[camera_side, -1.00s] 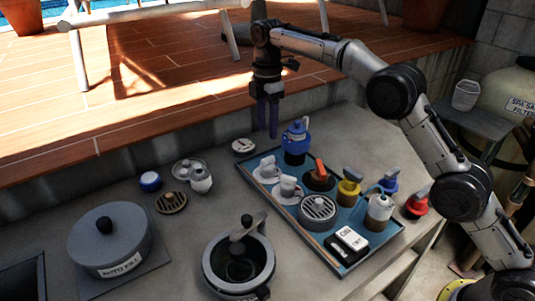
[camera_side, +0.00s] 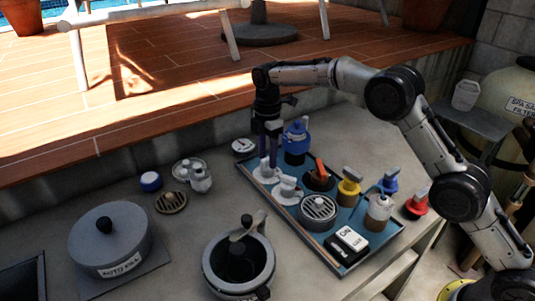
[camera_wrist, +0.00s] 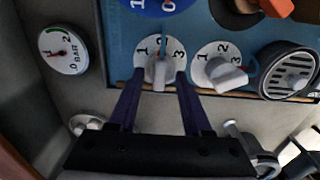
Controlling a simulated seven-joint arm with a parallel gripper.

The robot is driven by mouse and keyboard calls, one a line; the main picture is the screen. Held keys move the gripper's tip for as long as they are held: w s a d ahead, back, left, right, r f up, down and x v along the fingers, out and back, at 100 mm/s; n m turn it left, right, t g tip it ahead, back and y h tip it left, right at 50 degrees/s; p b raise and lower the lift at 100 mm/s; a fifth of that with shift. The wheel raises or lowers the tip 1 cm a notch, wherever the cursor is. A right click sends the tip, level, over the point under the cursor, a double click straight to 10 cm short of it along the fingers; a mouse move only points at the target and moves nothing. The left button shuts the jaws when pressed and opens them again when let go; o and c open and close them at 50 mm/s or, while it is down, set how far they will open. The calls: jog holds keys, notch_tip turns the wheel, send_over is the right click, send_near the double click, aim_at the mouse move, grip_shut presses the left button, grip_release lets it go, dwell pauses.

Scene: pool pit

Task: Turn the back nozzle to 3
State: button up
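The back nozzle is a white dial with a grey-white knob (camera_wrist: 159,72), at the back left of the blue tray in the side view (camera_side: 265,174). In the side view my gripper (camera_side: 268,165) is low over the dial. A second nozzle (camera_wrist: 228,74) with a similar dial stands to the right.
The blue tray (camera_side: 264,195) also bears a blue valve (camera_side: 296,142), an orange-handled valve (camera_side: 320,176), a yellow one (camera_side: 349,186) and a round grille (camera_side: 318,208). A pressure gauge (camera_wrist: 63,50) lies left of the tray in the wrist view.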

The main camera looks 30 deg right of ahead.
grip_shut()
jog(key=shift+m, duration=0.4)
jog(key=m, duration=0.4)
jog(key=shift+m, duration=0.4)
jog(key=m, duration=0.6)
jog(key=shift+r, duration=0.1)
dwell(0.4)
jog(key=shift+o, duration=0.4)
grip_release()
